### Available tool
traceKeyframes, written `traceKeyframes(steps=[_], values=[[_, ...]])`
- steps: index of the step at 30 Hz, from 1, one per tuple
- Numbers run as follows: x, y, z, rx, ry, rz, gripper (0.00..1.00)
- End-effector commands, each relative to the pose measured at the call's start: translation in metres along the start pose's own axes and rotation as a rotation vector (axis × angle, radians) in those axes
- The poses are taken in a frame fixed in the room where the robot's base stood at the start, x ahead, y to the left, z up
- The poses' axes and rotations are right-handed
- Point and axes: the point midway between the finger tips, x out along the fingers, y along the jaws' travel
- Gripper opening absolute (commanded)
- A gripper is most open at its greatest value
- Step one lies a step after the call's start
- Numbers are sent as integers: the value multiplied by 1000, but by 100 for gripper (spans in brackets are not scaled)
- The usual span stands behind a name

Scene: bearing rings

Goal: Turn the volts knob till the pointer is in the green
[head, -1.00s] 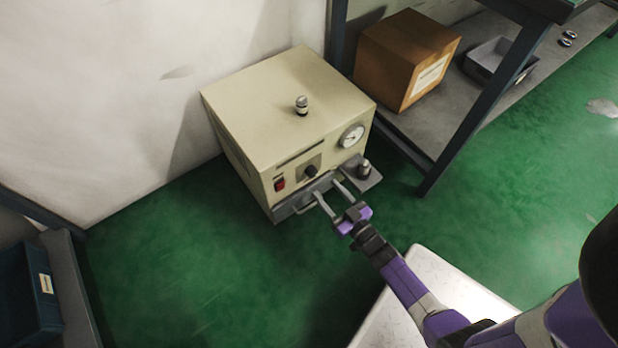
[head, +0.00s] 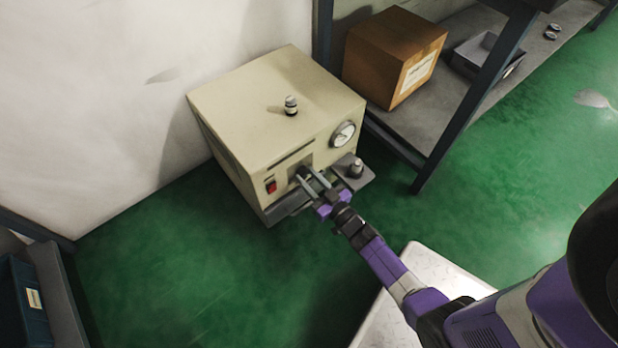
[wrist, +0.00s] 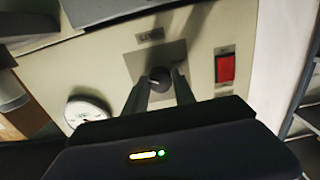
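The beige machine (head: 270,95) stands on the green floor against the wall. Its dark volts knob (wrist: 160,78) sits on a grey plate in the wrist view, between the tips of my two fingers. My gripper (head: 312,180) is at the machine's front panel, its fingers pointing at the knob. The fingers are apart, one on each side of the knob; I cannot tell whether they touch it. The round white dial (head: 343,134) is at the right of the front; it also shows in the wrist view (wrist: 87,108). Its pointer is too small to read against any green.
A red switch (wrist: 226,68) is beside the knob. A grey ledge with a small metal post (head: 356,168) juts out right of my gripper. A shelf with a cardboard box (head: 390,55) and a grey bin (head: 480,55) stands at the right. Open floor lies at the left.

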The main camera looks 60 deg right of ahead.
Motion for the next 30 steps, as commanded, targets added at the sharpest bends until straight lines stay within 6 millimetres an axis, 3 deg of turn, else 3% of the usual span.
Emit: traceKeyframes(steps=[14,30], values=[[0,0,0,68,-1,-1,0],[-1,-1,1,517,-2,-2,0]])
